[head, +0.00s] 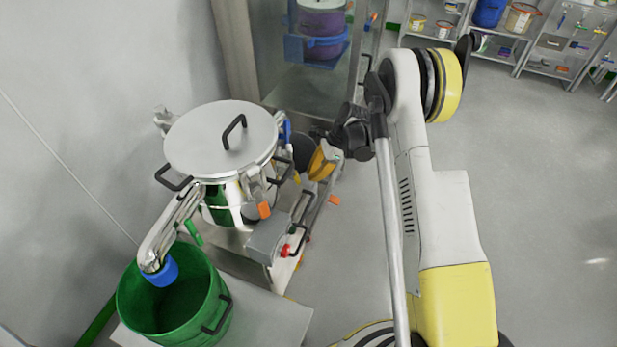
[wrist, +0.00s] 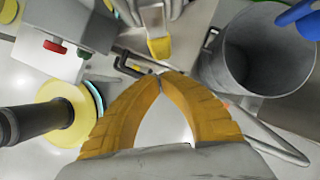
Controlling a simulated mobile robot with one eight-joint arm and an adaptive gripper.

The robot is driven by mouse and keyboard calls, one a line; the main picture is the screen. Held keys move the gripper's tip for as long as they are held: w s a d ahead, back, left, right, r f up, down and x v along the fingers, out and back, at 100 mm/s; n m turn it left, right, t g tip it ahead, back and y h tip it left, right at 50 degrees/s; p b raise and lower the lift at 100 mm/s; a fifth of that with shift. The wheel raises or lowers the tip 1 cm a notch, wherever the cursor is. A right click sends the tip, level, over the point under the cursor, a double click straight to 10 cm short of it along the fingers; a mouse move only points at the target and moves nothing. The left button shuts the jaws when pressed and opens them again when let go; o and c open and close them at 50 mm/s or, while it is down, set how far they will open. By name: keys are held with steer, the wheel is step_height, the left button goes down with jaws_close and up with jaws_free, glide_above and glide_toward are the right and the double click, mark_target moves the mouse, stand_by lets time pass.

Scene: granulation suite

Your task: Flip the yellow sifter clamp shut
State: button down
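The sifter (head: 222,142) is a round steel drum with a lid, left of centre in the head view. In the wrist view, the yellow sifter clamp (wrist: 159,48) shows as a yellow tip on a steel lever, just beyond my fingertips. I cannot make out this clamp in the head view, nor tell whether a gap separates it from my fingers. My gripper (wrist: 160,76) has its orange-yellow fingers curved together with the tips meeting and nothing visible between them. In the head view, my gripper (head: 321,163) is at the sifter's right side.
An orange-tipped clamp (head: 264,210) and a blue clamp (head: 287,130) are on the sifter. A control box (head: 268,238) with a red button sits below. A black bar handle (wrist: 130,66) lies close to my fingers. A green bin (head: 172,305) stands front left. Floor at right is clear.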

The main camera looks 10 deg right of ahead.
steer(key=d+f+p+v, duration=0.1)
steer(key=d+p+v, duration=0.1)
steer(key=v, duration=0.9)
steer(key=shift+p, duration=0.65)
steer(key=s+a+r+n+t+h, duration=0.15)
steer(key=s+r+n, duration=0.3)
steer(key=r, duration=0.65)
steer(key=s+a+r+n+t+h, duration=0.15)
steer(key=s+a+r+n, duration=0.35)
steer(key=r, duration=0.6)
steer(key=s+r+n+t+h, duration=0.2)
steer(key=s+n, duration=0.7)
steer(key=s, duration=1)
step_height(320, 180, up, 2)
steer(key=shift+s+d+r+t, duration=0.2)
steer(key=shift+d+t, duration=0.15)
steer(key=shift+t, duration=0.55)
